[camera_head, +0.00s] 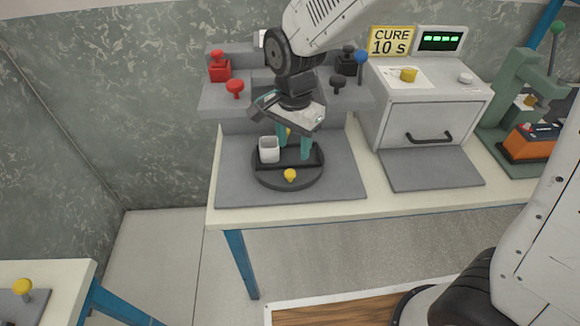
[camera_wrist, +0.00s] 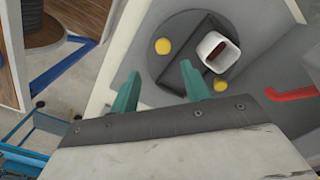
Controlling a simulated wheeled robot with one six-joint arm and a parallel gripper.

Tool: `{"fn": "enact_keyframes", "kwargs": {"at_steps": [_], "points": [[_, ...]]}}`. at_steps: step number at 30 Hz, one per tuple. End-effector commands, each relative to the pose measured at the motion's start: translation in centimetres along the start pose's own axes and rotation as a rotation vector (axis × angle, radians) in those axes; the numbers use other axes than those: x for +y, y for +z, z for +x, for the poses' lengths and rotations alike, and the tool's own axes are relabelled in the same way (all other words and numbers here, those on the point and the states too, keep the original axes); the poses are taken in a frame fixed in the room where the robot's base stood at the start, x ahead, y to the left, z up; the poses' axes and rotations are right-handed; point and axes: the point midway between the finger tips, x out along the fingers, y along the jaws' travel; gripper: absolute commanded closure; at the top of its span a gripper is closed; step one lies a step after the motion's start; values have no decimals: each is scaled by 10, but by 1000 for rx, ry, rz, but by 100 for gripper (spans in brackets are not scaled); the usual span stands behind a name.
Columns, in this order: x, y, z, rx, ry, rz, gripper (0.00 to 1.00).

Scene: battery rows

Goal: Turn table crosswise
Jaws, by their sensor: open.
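The round dark turntable (camera_head: 262,178) sits on a grey plate on the bench. A black raised bar (camera_head: 308,163) crosses it, running left to right in the head view. A white square cup (camera_head: 268,150) stands at its left part; in the wrist view the cup (camera_wrist: 209,42) shows something dark red inside. One yellow knob (camera_head: 290,175) is on the near side and another is partly hidden behind my gripper; both knobs (camera_wrist: 163,46) (camera_wrist: 221,84) show in the wrist view. My gripper (camera_head: 293,147) is open above the turntable, its teal fingers apart with nothing seen between them.
Behind stands a grey stepped rack (camera_head: 215,98) with red and black knobs and a blue-topped lever. To the right are a grey oven (camera_head: 425,115) with a "CURE 10 s" sign and a green press (camera_head: 515,85) with an orange block. Another table (camera_head: 60,280) is at lower left.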

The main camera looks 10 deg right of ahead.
Motion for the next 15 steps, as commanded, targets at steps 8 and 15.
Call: {"fn": "enact_keyframes", "kwargs": {"at_steps": [8, 15], "points": [[-6, 4, 32, -2, 7, 27, 53], [-6, 3, 69, -2, 6, 26, 53]]}}
